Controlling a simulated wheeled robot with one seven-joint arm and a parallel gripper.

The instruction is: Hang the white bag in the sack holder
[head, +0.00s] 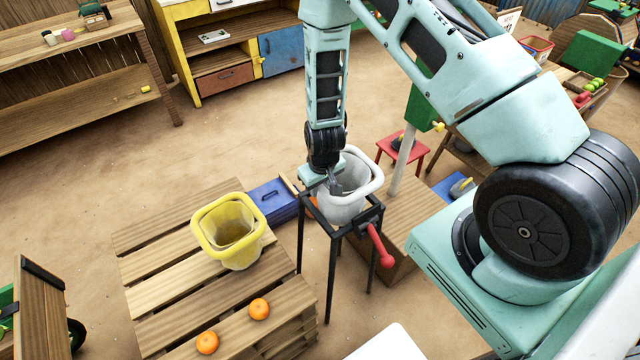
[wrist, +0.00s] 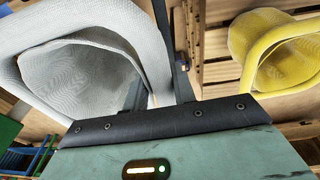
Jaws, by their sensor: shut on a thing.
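The white bag (head: 343,206) has a thick rolled rim and an open mouth. It is upright at the top of the sack holder (head: 328,285), a black four-legged stand with a red handle (head: 380,246). Its rim stands above the black top frame, and its lower part overlaps the frame opening. I cannot tell whether the rim rests on the frame. My gripper (head: 335,186) points down and is shut on the left side of the bag's rim. In the wrist view, the white bag (wrist: 85,75) fills the left, with the rim running to my fingers (wrist: 168,75).
A yellow bag (head: 232,235) stands open on a wooden pallet (head: 150,270) left of the holder, with two oranges (head: 259,308) near the pallet's front. A wooden crate (head: 400,225) is close on the right.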

